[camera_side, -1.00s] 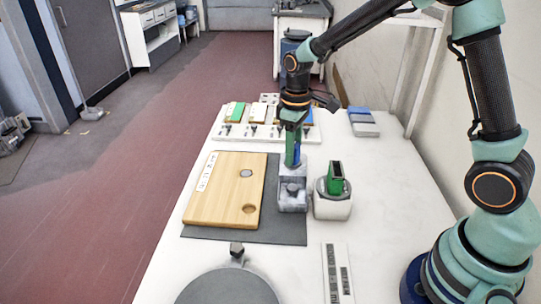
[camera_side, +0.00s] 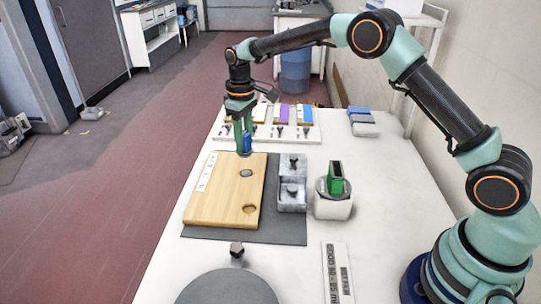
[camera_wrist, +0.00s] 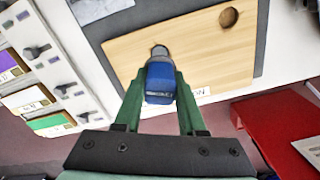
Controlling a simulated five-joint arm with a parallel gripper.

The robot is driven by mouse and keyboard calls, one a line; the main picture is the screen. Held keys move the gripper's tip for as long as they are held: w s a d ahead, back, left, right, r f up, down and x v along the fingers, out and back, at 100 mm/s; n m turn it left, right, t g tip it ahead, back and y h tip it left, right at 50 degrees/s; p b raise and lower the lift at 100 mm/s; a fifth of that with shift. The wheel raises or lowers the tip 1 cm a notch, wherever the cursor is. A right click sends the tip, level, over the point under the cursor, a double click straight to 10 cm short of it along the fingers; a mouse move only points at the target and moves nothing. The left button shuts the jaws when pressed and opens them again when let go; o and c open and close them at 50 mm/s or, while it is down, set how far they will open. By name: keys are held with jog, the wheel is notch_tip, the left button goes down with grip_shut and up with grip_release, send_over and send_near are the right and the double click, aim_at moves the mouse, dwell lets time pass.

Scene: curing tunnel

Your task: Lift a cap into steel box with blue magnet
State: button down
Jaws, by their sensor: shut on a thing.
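My gripper (camera_side: 243,148) is shut on the blue magnet (camera_side: 247,143) and holds it above the far end of the wooden board (camera_side: 222,190). In the wrist view the magnet (camera_wrist: 160,82) sits between the green fingers, and a small grey round part (camera_wrist: 160,51) shows just beyond its tip. In the side view a grey disc-like cap (camera_side: 246,173) lies on the board, just below the magnet, apart from it as far as I can tell. The steel box (camera_side: 292,207) stands right of the board, with a dark knobbed piece in each of its two compartments.
An empty hole (camera_side: 249,208) is in the board's near part. A white holder with a green device (camera_side: 336,180) stands right of the box. A white rack (camera_side: 265,133) with coloured cards and dark pegs lies behind. A grey round plate (camera_side: 228,288) is in front.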

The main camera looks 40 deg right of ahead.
aim_at(245, 153)
jog(key=shift+f, duration=2.85)
jog(key=shift+f, duration=0.45)
jog(key=shift+r, duration=0.1)
jog(key=shift+r, duration=0.35)
jog(key=shift+r, duration=0.35)
jog(key=shift+r, duration=0.35)
jog(key=shift+r, duration=0.65)
jog(key=shift+r, duration=0.35)
jog(key=shift+r, duration=0.4)
